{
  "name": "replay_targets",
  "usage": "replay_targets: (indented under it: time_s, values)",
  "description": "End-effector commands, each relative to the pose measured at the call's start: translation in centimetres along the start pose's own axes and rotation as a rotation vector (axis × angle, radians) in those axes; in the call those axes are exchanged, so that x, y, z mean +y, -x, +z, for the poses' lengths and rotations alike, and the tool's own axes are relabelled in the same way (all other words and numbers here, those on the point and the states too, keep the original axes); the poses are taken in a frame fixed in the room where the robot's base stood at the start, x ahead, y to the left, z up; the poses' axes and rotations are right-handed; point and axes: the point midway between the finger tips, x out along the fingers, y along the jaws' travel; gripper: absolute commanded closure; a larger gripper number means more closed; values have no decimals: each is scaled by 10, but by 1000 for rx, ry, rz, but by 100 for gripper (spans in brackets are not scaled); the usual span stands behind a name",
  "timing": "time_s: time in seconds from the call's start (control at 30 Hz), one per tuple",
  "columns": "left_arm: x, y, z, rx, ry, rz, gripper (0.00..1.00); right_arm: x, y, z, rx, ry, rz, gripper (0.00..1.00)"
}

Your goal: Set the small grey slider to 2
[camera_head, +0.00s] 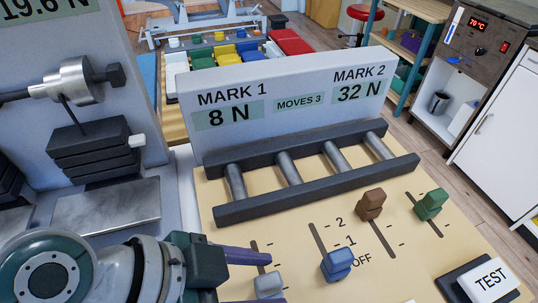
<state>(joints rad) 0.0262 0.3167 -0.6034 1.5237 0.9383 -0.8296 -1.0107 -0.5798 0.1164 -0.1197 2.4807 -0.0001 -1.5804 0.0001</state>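The small grey slider (268,284) is at the bottom of the picture, on a light wooden panel (420,263). Part of its dark slot shows beyond it, crossed by a finger. My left gripper (263,279) comes in from the left. One purple finger lies just beyond the grey slider and a sliver of the other shows at the bottom edge. The fingers are apart with the slider knob between them; I cannot tell whether they touch it. The marks 2, 1 and OFF are printed right of the blue slider's slot. My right gripper is not in view.
A blue slider (337,263) stands near OFF, close right of the grey one. Brown (370,204) and green (430,204) sliders stand farther right. A TEST button (490,280) is at bottom right. A dark rail frame (315,180) and a display board (290,105) reading 8 N and 32 N stand behind.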

Motion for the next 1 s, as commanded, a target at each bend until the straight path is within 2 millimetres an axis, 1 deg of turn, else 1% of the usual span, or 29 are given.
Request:
replay_targets:
  time_s: [0.03, 0.13, 0.43, 0.47, 0.9, 0.97, 1.0]
  values:
    - [0, -7, 0, 1, 1, 1, 43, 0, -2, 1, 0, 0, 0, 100]
    - [0, -13, 0, 0, 1, 1, 43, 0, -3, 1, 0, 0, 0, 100]
    - [0, -16, 0, -1, -1, 1, 43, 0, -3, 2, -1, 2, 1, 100]
    - [0, -16, 0, -1, -1, 1, 45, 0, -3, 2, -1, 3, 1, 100]
    - [0, -15, 0, -1, 0, 1, 94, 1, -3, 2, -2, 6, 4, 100]
    - [0, -15, 0, -1, 0, 1, 100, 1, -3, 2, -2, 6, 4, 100]
    - [0, -15, 0, -1, 0, 1, 100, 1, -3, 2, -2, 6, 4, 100]
